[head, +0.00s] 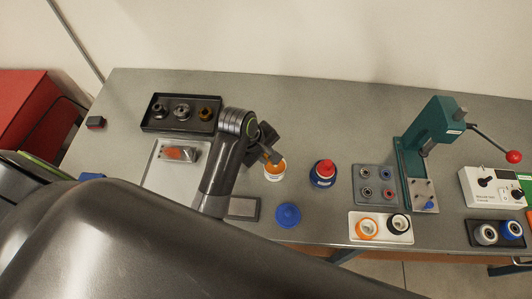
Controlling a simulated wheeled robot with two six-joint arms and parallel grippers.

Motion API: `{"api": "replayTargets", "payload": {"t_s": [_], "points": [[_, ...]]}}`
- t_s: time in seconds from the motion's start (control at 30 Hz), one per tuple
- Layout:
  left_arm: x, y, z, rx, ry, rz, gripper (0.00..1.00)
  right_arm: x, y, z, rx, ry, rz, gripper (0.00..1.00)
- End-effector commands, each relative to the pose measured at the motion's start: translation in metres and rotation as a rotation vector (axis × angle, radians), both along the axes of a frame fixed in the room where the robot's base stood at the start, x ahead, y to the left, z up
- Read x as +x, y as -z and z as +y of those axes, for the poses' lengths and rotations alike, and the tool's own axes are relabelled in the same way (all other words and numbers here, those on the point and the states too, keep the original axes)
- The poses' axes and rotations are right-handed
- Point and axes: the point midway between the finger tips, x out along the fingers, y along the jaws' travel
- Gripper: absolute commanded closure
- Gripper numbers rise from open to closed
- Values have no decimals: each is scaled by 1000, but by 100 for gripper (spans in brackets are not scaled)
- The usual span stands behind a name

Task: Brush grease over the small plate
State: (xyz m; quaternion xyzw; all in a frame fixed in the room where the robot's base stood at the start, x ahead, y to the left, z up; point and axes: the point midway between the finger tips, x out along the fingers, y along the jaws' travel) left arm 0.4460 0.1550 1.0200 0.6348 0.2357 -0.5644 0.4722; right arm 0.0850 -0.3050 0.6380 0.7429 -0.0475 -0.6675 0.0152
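My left gripper (266,150) is in the head view, pointing down over an open white jar with orange contents (274,172). The gripper partly covers the jar's mouth. Its fingers are small and dark, so I cannot tell whether they are open or shut, and no brush can be made out. A small grey rectangular plate (243,209) lies on the table just right of my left forearm. A blue round lid (288,215) lies right of this plate, in front of the jar. My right gripper is not in view.
A pale mat (160,184) carries a metal piece with orange on it (180,153). Behind it stands a black parts tray (153,125). Right are a blue, red-capped bottle (323,174), a grey tray (367,173), a white tray (381,238) and a green press (431,135). My large dark arm link covers the foreground.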

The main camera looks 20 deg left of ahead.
Motion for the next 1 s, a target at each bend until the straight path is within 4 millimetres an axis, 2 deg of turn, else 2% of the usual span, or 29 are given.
{"api": "replayTargets", "payload": {"t_s": [0.27, 1.0], "points": [[0, -5, 0, 1, 1, 3, 100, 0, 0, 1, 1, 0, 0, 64], [0, -65, 0, 0, 0, 0, 100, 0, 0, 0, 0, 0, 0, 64]]}}
